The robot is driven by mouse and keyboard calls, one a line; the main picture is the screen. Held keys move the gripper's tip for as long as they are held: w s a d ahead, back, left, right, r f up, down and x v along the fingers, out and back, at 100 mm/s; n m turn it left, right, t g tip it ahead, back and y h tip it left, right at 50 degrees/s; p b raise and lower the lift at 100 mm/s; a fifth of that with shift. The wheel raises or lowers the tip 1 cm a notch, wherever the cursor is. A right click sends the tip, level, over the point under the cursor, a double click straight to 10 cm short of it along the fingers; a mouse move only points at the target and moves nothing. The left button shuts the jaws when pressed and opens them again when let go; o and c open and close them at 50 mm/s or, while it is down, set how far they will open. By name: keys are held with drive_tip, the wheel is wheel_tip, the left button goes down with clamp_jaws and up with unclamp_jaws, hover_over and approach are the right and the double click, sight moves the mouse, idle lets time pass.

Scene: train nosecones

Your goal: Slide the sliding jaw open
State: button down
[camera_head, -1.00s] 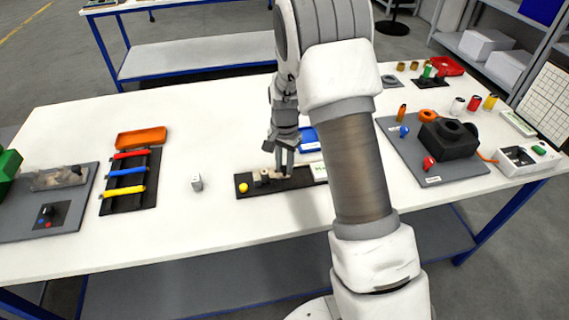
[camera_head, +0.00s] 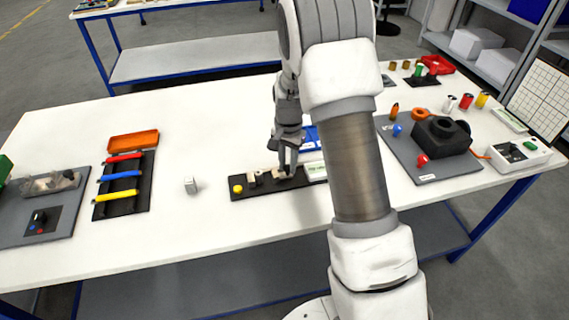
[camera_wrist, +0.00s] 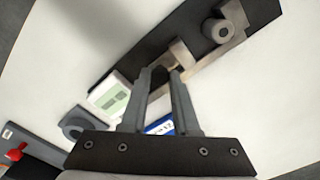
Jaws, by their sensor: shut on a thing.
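The sliding jaw (camera_wrist: 181,53) is a small beige block on a pale rail (camera_wrist: 205,66), on a black base (camera_head: 262,191). My gripper (camera_head: 288,172) is low over this base, at the sliding jaw. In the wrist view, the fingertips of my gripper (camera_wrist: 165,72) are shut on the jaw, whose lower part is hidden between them. The fixed jaw (camera_wrist: 236,18) stands at the other end of the rail. A grey cylinder (camera_wrist: 216,30) sits beside it, with a clear gap between it and the sliding jaw.
A yellow knob (camera_head: 237,189) is at the base's left end. A green-screened display (camera_head: 315,172) stands to the right, with a blue tray (camera_head: 310,140) behind. Bare table lies in front.

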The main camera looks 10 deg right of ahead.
drive_tip(key=c, duration=0.9)
unclamp_jaws()
drive_tip(key=shift+d, duration=0.25)
drive_tip(key=shift+r, duration=0.1)
wheel_tip(320, 180, up, 17)
drive_tip(key=shift+r+p, duration=0.2)
drive_tip(key=shift+p, duration=0.2)
drive_tip(key=shift+r, duration=0.1)
drive_tip(key=s+a+r+n+t, duration=0.2)
drive_tip(key=s+r+n+t, duration=0.15)
drive_tip(key=s+r, duration=0.85)
drive_tip(key=s+f+n, duration=0.1)
drive_tip(key=s, duration=0.4)
drive_tip(key=s+n+t, duration=0.1)
drive_tip(key=s+n, duration=0.1)
drive_tip(key=s, duration=0.3)
drive_tip(key=s+f+n+t, duration=0.1)
drive_tip(key=s+n, duration=0.1)
drive_tip(key=s, duration=0.3)
drive_tip(key=shift+s+a+f+n, duration=0.15)
drive_tip(key=shift+a+f+n, duration=0.1)
drive_tip(key=shift+f, duration=0.1)
